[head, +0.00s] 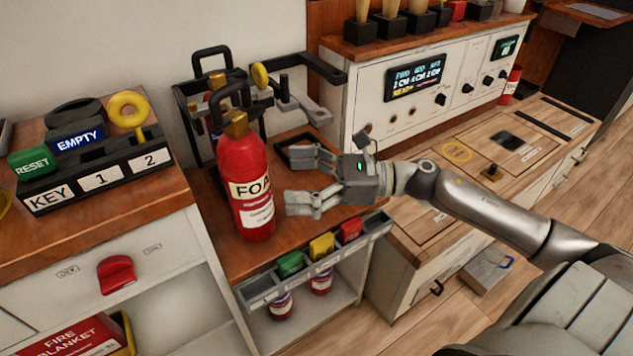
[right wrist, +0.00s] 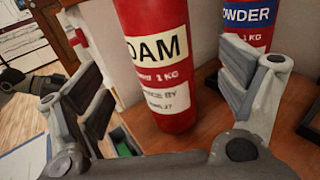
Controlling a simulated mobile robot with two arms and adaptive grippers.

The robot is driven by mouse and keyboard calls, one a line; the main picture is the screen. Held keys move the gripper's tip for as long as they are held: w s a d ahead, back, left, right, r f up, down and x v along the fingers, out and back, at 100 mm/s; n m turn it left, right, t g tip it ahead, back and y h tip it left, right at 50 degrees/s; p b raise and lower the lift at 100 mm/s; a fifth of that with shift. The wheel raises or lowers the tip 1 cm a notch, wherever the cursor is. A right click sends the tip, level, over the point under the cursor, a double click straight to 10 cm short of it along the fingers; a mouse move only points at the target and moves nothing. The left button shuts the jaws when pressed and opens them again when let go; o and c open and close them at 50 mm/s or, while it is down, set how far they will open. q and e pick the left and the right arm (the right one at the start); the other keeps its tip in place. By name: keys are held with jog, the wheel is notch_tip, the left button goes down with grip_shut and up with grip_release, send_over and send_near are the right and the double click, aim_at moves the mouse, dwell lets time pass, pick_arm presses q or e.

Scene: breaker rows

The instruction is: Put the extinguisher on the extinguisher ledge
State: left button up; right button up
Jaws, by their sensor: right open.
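A red extinguisher (head: 254,200) with a cream FOAM label, brass valve and black handle stands upright on a wooden counter (head: 213,209). It also shows in the right wrist view (right wrist: 160,75). My right gripper (head: 297,181) is open just right of it, fingers pointing toward its body. In the right wrist view the extinguisher appears ahead, between the open fingers; contact cannot be told. A second extinguisher (right wrist: 250,22) with a blue POWDER label stands behind. Which surface is the extinguisher ledge is not clear. My left gripper is not in view.
A black rack (head: 185,105) with bracket arms stands behind. A square black frame (head: 318,139) lies on the counter. A bin strip (head: 320,262) with coloured blocks runs along the front. A KEY box (head: 100,180) is left, a white control panel (head: 415,90) right.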

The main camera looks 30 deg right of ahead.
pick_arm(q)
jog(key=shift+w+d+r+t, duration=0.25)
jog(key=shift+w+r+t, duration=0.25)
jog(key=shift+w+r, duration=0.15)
pick_arm(e)
jog(key=shift+v, duration=1.85)
